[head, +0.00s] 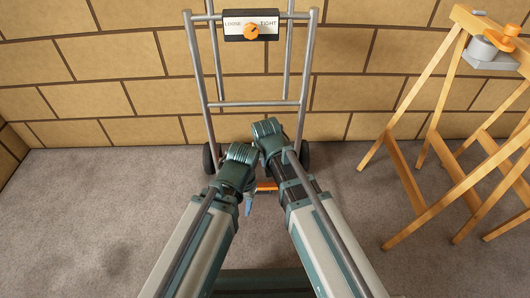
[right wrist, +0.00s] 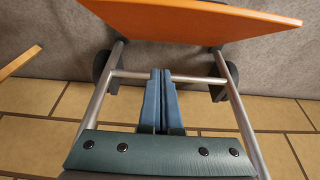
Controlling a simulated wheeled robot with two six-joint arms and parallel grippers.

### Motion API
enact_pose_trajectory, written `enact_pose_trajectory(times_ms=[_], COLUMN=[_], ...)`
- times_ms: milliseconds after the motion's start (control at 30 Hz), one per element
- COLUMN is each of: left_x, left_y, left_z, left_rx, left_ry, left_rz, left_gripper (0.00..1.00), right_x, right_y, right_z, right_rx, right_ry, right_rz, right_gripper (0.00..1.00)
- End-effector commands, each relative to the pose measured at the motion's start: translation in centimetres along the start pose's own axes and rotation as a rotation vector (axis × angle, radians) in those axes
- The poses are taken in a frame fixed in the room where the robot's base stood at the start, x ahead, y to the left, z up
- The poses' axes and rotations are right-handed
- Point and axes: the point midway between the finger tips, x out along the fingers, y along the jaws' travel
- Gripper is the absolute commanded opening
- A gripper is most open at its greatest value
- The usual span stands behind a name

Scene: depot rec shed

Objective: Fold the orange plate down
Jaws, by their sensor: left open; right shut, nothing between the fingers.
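The orange plate (right wrist: 190,20) fills the upper part of the right wrist view, with its broad face showing, at the foot of a grey tube hand truck (head: 206,70). In the head view only a small strip of the plate (head: 266,186) shows between my arms. I cannot tell its exact angle to the floor. My right gripper (right wrist: 161,75) is shut and empty, its blue fingertips close to a cross tube and apart from the plate in the picture. My left gripper (head: 248,206) is open, low beside the plate strip; its fingers are partly hidden.
A black wheel (head: 209,158) stands at each side of the truck's foot. A LOOSE/TIGHT panel with an orange knob (head: 252,32) sits high on the frame. A wooden trestle (head: 411,180) bearing a grey and orange device stands at right. A block wall is behind; carpet at left is clear.

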Motion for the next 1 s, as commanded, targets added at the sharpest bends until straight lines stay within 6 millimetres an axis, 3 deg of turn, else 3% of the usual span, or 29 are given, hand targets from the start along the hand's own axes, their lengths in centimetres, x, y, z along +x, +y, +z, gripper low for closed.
enact_pose_trajectory(times_ms=[567,1000], left_x=[-0.9,-6.7], left_y=[-0.1,-0.7], left_z=[0.0,0.3], left_rx=[0.0,0.0], left_ry=[0.0,0.0], left_rz=[0.0,0.0], left_gripper=[0.5,0.5], right_x=[-0.9,-7.1], right_y=[0.0,0.0], right_z=[-0.1,-0.2], right_rx=[-0.001,-0.001], right_ry=[0.0,0.0], right_rz=[0.0,0.0], right_gripper=[0.0,0.0])
